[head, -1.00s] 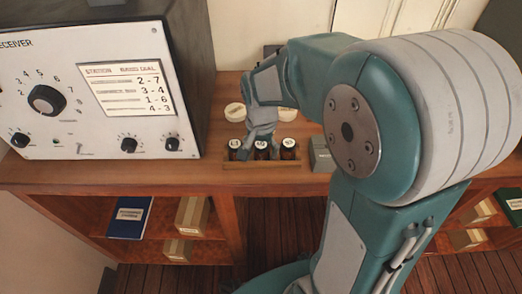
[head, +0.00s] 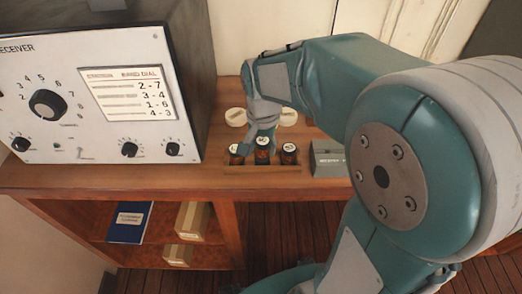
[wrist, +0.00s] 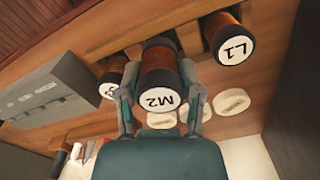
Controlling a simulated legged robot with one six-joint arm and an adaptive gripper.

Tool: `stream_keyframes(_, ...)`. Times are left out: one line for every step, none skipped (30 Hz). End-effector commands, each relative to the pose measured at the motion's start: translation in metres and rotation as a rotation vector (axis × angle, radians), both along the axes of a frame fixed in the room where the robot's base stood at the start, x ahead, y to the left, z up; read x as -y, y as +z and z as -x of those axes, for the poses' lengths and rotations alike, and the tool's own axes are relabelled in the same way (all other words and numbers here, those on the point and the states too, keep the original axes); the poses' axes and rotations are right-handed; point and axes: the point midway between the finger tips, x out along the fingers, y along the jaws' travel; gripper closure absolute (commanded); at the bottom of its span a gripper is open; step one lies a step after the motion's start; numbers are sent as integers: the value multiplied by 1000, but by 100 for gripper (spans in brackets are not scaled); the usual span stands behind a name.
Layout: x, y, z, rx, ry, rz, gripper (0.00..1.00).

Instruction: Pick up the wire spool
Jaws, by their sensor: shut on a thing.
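The wire spools are copper-brown with black ends and white labelled caps. My gripper (wrist: 160,72) is shut on the middle spool, marked M2 (wrist: 158,70), with one finger on each side. In the head view this spool (head: 263,155) sits a little higher than its neighbours, under my gripper (head: 263,135). The L1 spool (wrist: 228,35) and a third spool (wrist: 113,72) with a partly hidden label stand on either side in the wooden rack (head: 262,169). How far M2's lower end is clear of the rack is hidden.
Pale round discs (head: 288,117) lie on the wooden desk behind the rack. A grey box (head: 328,158) stands close to the rack's right. The large receiver (head: 95,100) stands to the left. Shelves below hold a blue book (head: 130,222) and small boxes (head: 193,220).

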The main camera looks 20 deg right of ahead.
Motion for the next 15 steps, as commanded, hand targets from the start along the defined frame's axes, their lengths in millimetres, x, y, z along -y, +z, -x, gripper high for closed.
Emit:
stream_keyframes(1, 10, 7, 7, -1, 1, 100)
stream_keyframes(1, 15, 12, 6, -1, 0, 100)
stream_keyframes(2, 23, 18, 8, -1, 0, 100)
stream_keyframes(3, 29, 23, 9, -1, 0, 100)
stream_keyframes(3, 35, 28, 8, -1, 0, 100)
stream_keyframes(4, 43, 34, 9, -1, 0, 100)
stream_keyframes(4, 50, 40, 10, 0, 0, 100)
stream_keyframes(5, 54, 46, 7, 0, 1, 100)
stream_keyframes(6, 56, 55, 6, 0, 0, 100)
stream_keyframes(7, 59, 61, 6, 0, 0, 100)
stream_keyframes(7, 61, 67, 6, 0, 0, 100)
stream_keyframes(8, 65, 75, 7, -1, 1, 100)
stream_keyframes(9, 67, 81, 6, -1, 1, 100)
stream_keyframes(9, 70, 86, 6, -2, 0, 100)
stream_keyframes(10, 73, 93, 7, -2, 1, 100)
